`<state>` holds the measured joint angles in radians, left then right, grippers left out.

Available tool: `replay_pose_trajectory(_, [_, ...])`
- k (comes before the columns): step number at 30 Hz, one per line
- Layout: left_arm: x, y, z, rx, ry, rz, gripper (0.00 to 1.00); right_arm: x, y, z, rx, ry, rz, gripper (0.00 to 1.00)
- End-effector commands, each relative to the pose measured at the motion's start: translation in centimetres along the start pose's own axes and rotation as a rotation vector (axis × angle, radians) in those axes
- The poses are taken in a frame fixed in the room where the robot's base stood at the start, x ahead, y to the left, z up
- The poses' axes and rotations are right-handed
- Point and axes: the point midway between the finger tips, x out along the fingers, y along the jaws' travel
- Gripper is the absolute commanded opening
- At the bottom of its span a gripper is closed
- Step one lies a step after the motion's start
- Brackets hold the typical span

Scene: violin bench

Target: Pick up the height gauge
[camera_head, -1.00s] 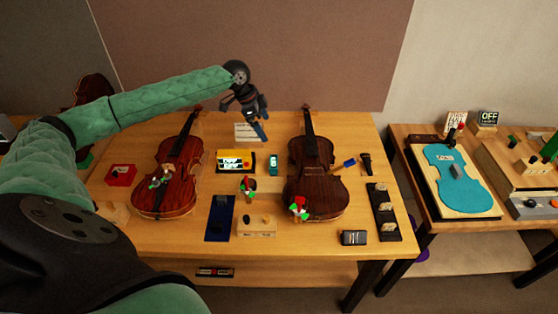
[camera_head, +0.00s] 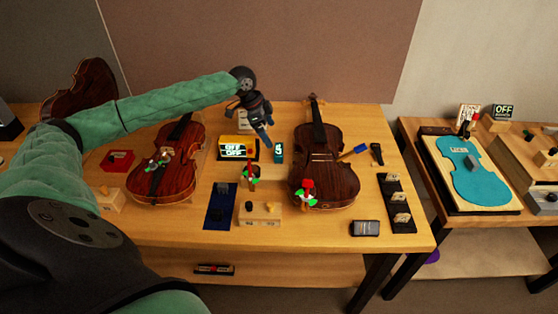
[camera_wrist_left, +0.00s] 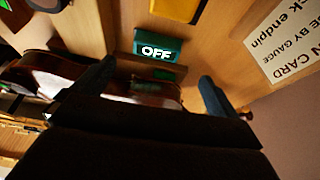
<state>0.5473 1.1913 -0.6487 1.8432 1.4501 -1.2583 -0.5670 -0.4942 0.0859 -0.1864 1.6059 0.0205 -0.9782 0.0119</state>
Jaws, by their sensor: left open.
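A small teal block with a lit display (camera_head: 279,152), which looks like the height gauge, stands on the bench between the two violins. In the left wrist view the teal block (camera_wrist_left: 157,45) shows "OFF" on its face, ahead of my fingers and between their lines. My left gripper (camera_head: 265,135) is open and empty, just above and left of the teal block in the head view. Its two dark fingers (camera_wrist_left: 155,82) are spread apart in the wrist view, and I see no contact with the block. My right gripper is not in view.
A yellow box with a display (camera_head: 238,148) stands close left of the teal block. Violins lie left (camera_head: 170,165) and right (camera_head: 322,170). A printed card (camera_wrist_left: 287,42) is behind. A wooden block with knobs (camera_head: 260,213) and a blue mat (camera_head: 220,205) are in front.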

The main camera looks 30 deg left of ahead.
Motion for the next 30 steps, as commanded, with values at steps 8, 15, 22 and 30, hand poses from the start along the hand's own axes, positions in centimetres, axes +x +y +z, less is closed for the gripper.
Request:
replay_pose_trajectory(8, [1.4, 0.0, 0.2, -0.001, 0.001, 0.001, 0.98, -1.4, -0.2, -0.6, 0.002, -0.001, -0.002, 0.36])
replay_pose_trajectory(15, [3.3, 0.1, 0.2, 0.0, 0.0, 0.001, 0.98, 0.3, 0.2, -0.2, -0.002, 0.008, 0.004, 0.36])
replay_pose_trajectory(22, [4.8, 0.3, 0.1, -0.001, -0.001, 0.002, 0.98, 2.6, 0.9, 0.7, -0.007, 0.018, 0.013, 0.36])
replay_pose_trajectory(30, [7.5, 0.5, 0.1, -0.001, -0.001, 0.001, 0.98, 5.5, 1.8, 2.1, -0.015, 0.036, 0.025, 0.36])
